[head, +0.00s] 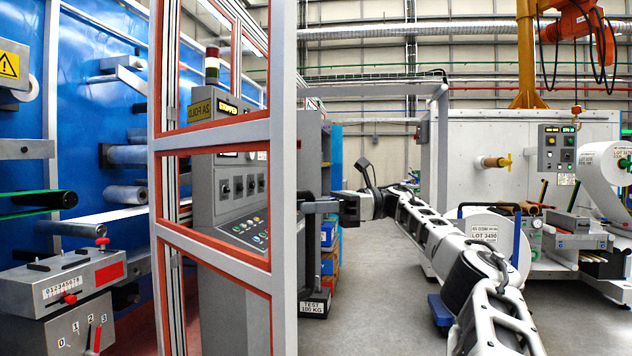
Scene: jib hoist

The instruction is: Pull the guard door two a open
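The guard door (213,133) is a tall grey frame with red inner edging and see-through panels, left of centre in the head view. It stands at an angle, and the blue machine's rollers show uncovered to its left. My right gripper (312,206) reaches in from the right, with its dark fingers at the door's right-hand upright (284,170). The fingertips meet or overlap the upright's edge. Any handle there is hidden or too small to make out, so I cannot tell whether the fingers are closed on it. My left gripper is not in view.
A lever unit (75,285) stands at lower left. Grey floor (375,310) is clear at centre.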

